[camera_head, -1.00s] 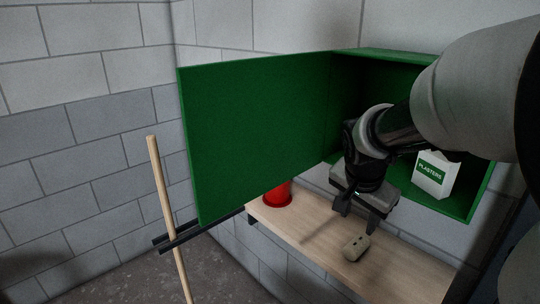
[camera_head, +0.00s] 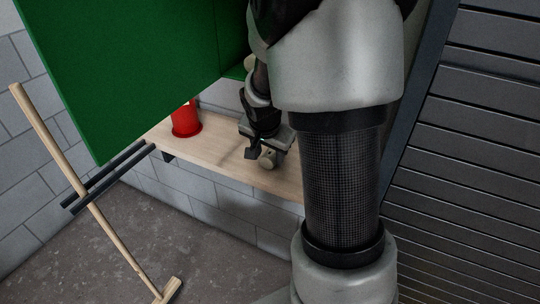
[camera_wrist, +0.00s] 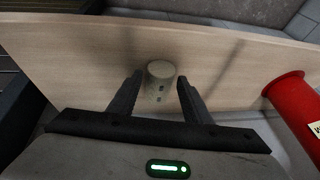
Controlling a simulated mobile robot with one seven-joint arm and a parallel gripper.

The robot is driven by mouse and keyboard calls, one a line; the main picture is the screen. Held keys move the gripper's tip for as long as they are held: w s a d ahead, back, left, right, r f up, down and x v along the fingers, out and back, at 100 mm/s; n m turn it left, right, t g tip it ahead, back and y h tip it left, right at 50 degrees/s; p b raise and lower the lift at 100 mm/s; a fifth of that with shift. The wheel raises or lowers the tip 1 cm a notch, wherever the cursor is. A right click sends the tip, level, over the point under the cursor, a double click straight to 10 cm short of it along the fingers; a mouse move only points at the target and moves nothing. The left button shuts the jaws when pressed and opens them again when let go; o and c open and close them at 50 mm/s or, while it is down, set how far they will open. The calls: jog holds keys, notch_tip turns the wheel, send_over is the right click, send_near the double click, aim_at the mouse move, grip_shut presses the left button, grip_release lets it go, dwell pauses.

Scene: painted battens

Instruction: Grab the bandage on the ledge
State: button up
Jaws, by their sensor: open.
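The bandage (camera_wrist: 160,76) is a small beige roll with dark marks, lying on the pale wooden ledge (camera_wrist: 70,60). In the wrist view it sits between the fingertips of my gripper (camera_wrist: 160,82), with a gap on each side. In the head view my gripper (camera_head: 267,153) is down at the ledge, and the bandage (camera_head: 268,159) shows partly behind its fingers. The jaws are open. I cannot tell whether a finger touches the roll. The ledge also shows in the head view (camera_head: 215,160).
A red cylinder (camera_head: 186,120) stands on the ledge to the left, also at right in the wrist view (camera_wrist: 293,105). An open green cabinet door (camera_head: 120,70) hangs above. A wooden-handled broom (camera_head: 80,185) leans at left. A slatted grey shutter (camera_head: 470,130) is at right.

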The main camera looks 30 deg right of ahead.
jog(key=shift+x, duration=0.85)
jog(key=shift+c, duration=0.6)
jog(key=c, duration=0.7)
jog(key=shift+r, duration=0.2)
